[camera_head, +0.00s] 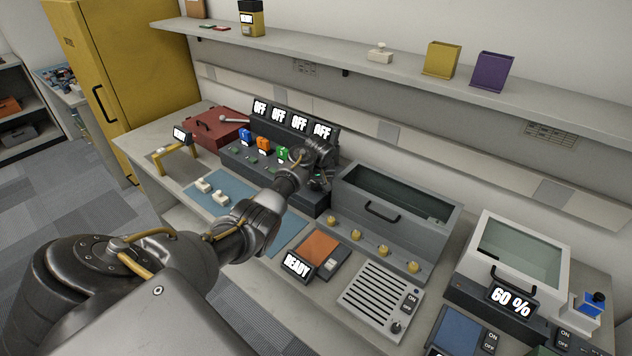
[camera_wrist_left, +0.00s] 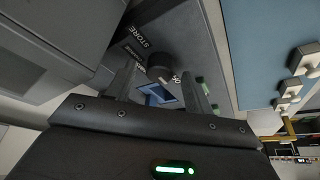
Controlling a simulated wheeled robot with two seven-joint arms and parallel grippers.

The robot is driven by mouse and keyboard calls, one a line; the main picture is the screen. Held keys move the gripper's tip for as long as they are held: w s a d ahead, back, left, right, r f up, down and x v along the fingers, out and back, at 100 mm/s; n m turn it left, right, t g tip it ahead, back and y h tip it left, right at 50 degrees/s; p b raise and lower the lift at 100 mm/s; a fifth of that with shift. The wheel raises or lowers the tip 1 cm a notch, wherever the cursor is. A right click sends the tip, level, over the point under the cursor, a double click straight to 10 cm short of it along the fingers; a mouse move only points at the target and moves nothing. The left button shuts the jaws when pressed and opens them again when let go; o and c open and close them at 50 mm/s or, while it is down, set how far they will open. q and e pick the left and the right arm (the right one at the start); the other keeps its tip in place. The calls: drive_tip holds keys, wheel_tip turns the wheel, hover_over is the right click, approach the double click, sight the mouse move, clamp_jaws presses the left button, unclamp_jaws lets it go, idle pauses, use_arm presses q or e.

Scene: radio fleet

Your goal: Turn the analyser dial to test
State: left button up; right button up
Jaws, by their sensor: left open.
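My left gripper (camera_head: 318,178) is over the right end of the dark unit with the colored radios, where my arm hides that end in the head view. In the left wrist view the open gripper (camera_wrist_left: 162,72) faces a dark panel. A round black dial (camera_wrist_left: 164,66) shows between its fingers, with white lettering around it; one label (camera_wrist_left: 137,40) reads STORE. I cannot tell whether the fingers touch the dial or where it points. A small blue screen or patch (camera_wrist_left: 157,95) lies just below the dial. My right gripper is in neither view.
Several displays (camera_head: 290,119) reading OFF stand behind the dark unit (camera_head: 236,165). A grey bin with a handle (camera_head: 385,195) stands close on the right. A blue mat (camera_head: 225,207) with white blocks lies in front. A shelf (camera_head: 350,60) runs above.

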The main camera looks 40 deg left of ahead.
use_arm(q)
drive_tip(key=shift+w+a+f, duration=0.1)
drive_tip(key=shift+f, duration=0.15)
drive_tip(key=c, duration=1)
drive_tip(key=shift+o, duration=0.2)
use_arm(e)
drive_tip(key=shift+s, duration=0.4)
use_arm(q)
drive_tip(key=shift+r, duration=0.1)
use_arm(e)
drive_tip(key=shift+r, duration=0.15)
use_arm(q)
drive_tip(key=shift+r+m+h+p, duration=0.15)
drive_tip(key=shift+m+h+p, duration=0.15)
drive_tip(key=shift+m+p, duration=0.6)
drive_tip(key=shift+m+t+h+p, duration=0.4)
drive_tip(key=shift+m+p, duration=0.6)
drive_tip(key=shift+p, duration=0.05)
drive_tip(key=shift+a+m+h+p, duration=0.15)
drive_tip(key=shift+m+h+p, duration=0.3)
drive_tip(key=shift+m, duration=0.75)
drive_tip(key=shift+f+m+t+h, duration=0.25)
drive_tip(key=shift+m+h, duration=0.2)
drive_tip(key=shift+m, duration=0.85)
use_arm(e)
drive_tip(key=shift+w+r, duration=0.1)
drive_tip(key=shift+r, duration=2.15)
